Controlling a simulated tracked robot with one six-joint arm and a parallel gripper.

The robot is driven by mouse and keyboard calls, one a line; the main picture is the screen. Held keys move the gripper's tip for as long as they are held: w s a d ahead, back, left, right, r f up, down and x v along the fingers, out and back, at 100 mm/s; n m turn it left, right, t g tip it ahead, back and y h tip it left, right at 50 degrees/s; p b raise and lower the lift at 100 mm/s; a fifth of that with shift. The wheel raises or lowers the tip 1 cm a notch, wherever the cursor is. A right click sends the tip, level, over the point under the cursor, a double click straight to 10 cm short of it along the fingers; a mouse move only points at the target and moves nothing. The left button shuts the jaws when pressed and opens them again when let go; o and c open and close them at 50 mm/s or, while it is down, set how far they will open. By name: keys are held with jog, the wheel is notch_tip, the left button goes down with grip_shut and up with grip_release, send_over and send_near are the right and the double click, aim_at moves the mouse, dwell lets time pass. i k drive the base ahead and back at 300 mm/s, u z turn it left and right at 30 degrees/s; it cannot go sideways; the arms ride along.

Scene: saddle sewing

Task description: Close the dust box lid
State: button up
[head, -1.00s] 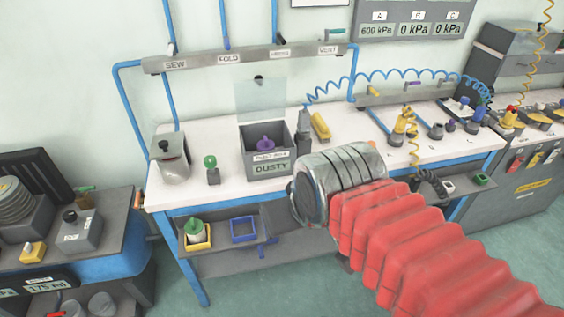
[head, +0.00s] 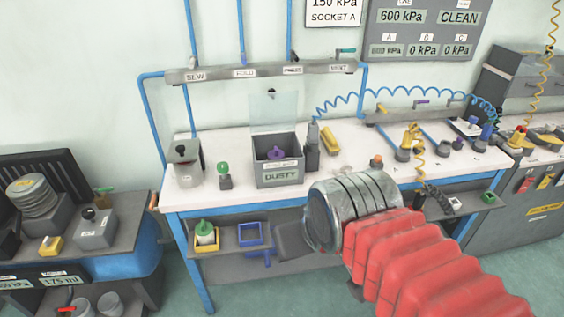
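The dust box (head: 281,178) is a grey box labelled DUSTY on the white workbench. Its clear lid (head: 274,111) stands upright at the back edge, open, with a small dark knob at its top. A purple piece (head: 275,153) shows inside the box. My arm, with a red bellows sleeve and a metal wrist, reaches in from the lower right. My gripper (head: 290,240) is a dark shape at the wrist's left end, below the bench top's front edge and apart from the box. Its fingers cannot be made out clearly.
A grey canister (head: 185,165) and a green-topped piece (head: 224,174) stand left of the box. A dark grey block (head: 312,150) and a yellow piece (head: 330,139) stand close on its right. A pipe rail (head: 262,70) with labelled valves runs above. Blue coiled hose hangs at the right.

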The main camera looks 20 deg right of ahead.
aim_at(271, 93)
jog(key=z, duration=0.35)
jog(key=i, duration=0.5)
jog(key=u, duration=0.05)
jog(key=k, duration=0.65)
jog(key=u, duration=0.55)
jog(key=i, duration=1.5)
jog(key=z, duration=0.05)
